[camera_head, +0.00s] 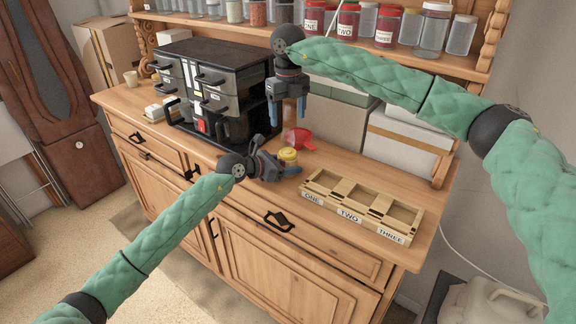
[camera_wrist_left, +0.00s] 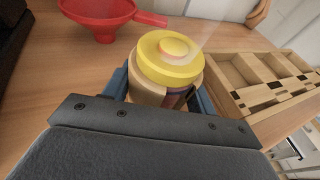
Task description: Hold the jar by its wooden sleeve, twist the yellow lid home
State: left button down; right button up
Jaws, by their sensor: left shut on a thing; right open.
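The jar with its yellow lid (camera_head: 288,154) stands upright on the dresser top. In the left wrist view the yellow lid (camera_wrist_left: 170,57) sits on top of the jar, and the wooden sleeve (camera_wrist_left: 147,89) shows below it. My left gripper (camera_head: 284,170) is shut on the jar at its sleeve, with a blue finger on either side. Whether the lid is fully seated cannot be told. My right gripper (camera_head: 288,112) is open and empty, pointing down above and behind the jar, apart from the lid.
A red funnel (camera_head: 300,138) lies just behind the jar. A wooden tray (camera_head: 362,205) labelled ONE, TWO, THREE is to the right, its compartments empty. A black drawer unit (camera_head: 215,85) stands at left. Boxes and a shelf of jars (camera_head: 387,25) are behind.

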jog(key=shift+r, duration=0.25)
pick_arm(q)
jog(key=shift+c, duration=2)
grip_release()
jog(key=shift+s+a, duration=0.1)
jog(key=shift+a, duration=0.2)
jog(key=b+v, duration=0.3)
jog(key=v, duration=0.2)
jog(key=shift+s+a, duration=0.2)
jog(key=shift+a, duration=0.1)
jog(key=shift+s+a+r+b, duration=0.35)
jog(key=shift+a+r+b, duration=0.05)
jog(key=shift+a+r, duration=0.05)
pick_arm(e)
jog(key=shift+f, duration=1.85)
